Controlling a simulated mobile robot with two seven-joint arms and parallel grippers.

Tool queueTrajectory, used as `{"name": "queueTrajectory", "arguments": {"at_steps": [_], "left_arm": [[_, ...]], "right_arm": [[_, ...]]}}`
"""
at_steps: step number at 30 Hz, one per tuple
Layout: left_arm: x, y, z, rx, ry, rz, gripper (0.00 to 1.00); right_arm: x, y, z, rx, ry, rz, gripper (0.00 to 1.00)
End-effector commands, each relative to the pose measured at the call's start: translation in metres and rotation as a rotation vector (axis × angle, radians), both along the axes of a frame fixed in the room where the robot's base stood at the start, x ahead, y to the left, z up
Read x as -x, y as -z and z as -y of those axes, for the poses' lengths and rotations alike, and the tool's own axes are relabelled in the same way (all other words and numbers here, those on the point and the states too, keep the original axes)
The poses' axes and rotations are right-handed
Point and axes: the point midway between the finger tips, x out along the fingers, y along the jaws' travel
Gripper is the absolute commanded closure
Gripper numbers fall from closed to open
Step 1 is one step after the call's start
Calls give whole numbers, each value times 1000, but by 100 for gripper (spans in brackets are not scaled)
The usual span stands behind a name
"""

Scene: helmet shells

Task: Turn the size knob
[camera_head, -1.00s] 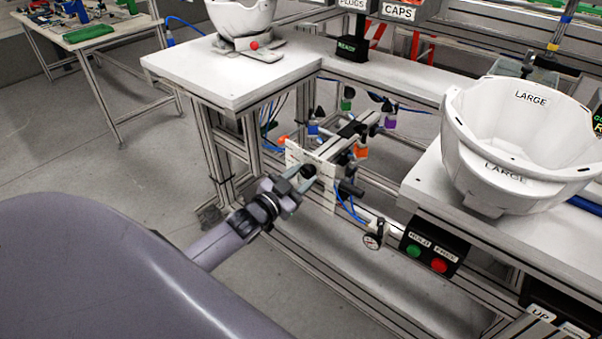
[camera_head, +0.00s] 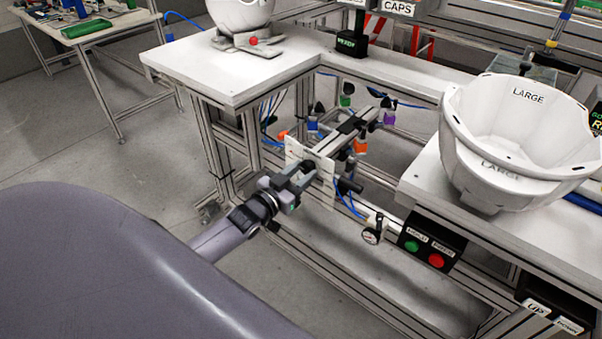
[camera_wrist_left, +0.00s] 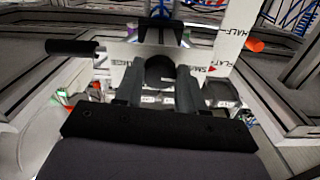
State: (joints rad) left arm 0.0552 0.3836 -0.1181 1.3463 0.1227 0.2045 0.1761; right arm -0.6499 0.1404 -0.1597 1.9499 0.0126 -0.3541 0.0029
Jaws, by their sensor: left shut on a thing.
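The size knob is the dark round knob (camera_wrist_left: 160,70) on the white label plate (camera_wrist_left: 122,73) in the left wrist view. My left gripper (camera_wrist_left: 159,85) is shut on it, one finger on each side. Words on the plate include one that starts like SMALL, and FLAT and HALF; some are partly covered. In the head view the plate (camera_head: 325,193) stands upright at the end of a fixture below the bench, and my left gripper (camera_head: 306,175) meets its face. The fingers hide most of the knob there. My right gripper is not in view.
A black lever handle (camera_wrist_left: 72,47) sticks out beside the plate. White helmet shells marked LARGE (camera_head: 515,125) sit on the right bench. Another white shell (camera_head: 240,12) stands on the left bench.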

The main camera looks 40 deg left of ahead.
Motion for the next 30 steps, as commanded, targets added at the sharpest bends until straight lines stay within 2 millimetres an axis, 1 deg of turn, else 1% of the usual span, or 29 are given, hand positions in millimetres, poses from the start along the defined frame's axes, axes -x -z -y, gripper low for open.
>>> {"name": "queueTrajectory", "arguments": {"at_steps": [1,3,11,14,17,25,30], "left_arm": [[0,1,0,-1,0,-1,54],[0,1,0,-1,0,-1,35],[0,0,0,-1,0,-1,35],[3,1,0,-1,0,-1,35],[11,1,-1,-1,0,-2,35],[48,1,-4,-1,0,-3,35],[64,1,-5,-1,0,-3,35]], "right_arm": [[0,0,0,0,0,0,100],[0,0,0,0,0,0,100],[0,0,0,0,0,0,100],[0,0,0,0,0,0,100],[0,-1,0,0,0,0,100],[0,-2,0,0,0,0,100],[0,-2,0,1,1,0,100]]}}
